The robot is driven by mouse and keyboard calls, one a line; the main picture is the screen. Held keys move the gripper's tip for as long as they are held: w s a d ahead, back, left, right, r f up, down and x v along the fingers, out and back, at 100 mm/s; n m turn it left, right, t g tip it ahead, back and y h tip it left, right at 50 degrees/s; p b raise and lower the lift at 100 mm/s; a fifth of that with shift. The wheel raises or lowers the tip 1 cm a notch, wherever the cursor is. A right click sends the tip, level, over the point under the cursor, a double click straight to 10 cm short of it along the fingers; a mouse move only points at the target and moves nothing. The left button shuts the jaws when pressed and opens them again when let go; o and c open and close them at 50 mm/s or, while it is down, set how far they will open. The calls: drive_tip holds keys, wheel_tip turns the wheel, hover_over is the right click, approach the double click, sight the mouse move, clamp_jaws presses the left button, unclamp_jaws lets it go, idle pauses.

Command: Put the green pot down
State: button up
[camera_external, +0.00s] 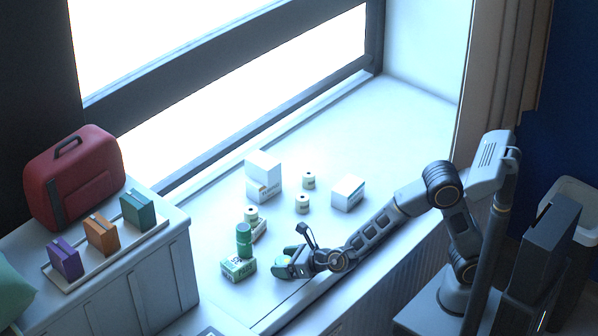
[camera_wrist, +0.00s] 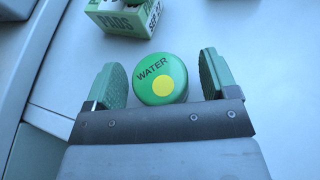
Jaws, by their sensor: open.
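The green pot (camera_wrist: 160,79) shows in the wrist view from above as a round green lid marked WATER with a yellow dot. It sits between the two spread fingers of my gripper (camera_wrist: 163,80), with a gap visible on each side. The fingers have green ribbed pads. In the external view my gripper (camera_external: 289,266) is low over the white sill (camera_external: 400,110), near its front edge. The pot is largely hidden there by the gripper, and its base is not visible in the wrist view.
A green and white PADS box (camera_external: 238,269) lies just left of my gripper, with a green cylinder (camera_external: 244,240) at it. White boxes (camera_external: 348,193) and small rolls (camera_external: 302,204) stand further back. A red case (camera_external: 73,176) is on the left cabinet. The right sill is clear.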

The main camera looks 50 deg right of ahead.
drive_tip(key=v, duration=1.2)
drive_tip(key=w+d+m+g+h, duration=0.1)
drive_tip(key=d+m+h, duration=0.1)
drive_tip(key=d+m, duration=0.4)
drive_tip(key=w+d+m+g+h, duration=0.1)
drive_tip(key=d+m+h, duration=0.2)
drive_tip(key=d+m, duration=0.3)
drive_tip(key=w+d+m+g+h, duration=0.1)
drive_tip(key=d+m+h, duration=0.2)
drive_tip(key=d+m, duration=0.2)
drive_tip(key=shift+w+d+r+m+p, duration=0.1)
drive_tip(key=shift+d+m+p, duration=0.1)
drive_tip(key=shift+d, duration=0.65)
drive_tip(key=shift+d+r+m+p, duration=0.1)
drive_tip(key=shift+d+m+p, duration=0.1)
drive_tip(key=shift+d, duration=0.7)
drive_tip(key=s+d+m+g+y, duration=0.3)
drive_tip(key=s+d+m+g, duration=0.3)
drive_tip(key=m, duration=1.5)
drive_tip(key=s+d+f, duration=0.1)
drive_tip(key=s+d, duration=0.1)
drive_tip(key=s, duration=0.1)
drive_tip(key=shift+d+m+g+y, duration=0.3)
drive_tip(key=shift+y, duration=0.1)
wheel_tip(320, 180, up, 7)
drive_tip(key=p, duration=0.6)
drive_tip(key=shift+s, duration=0.15)
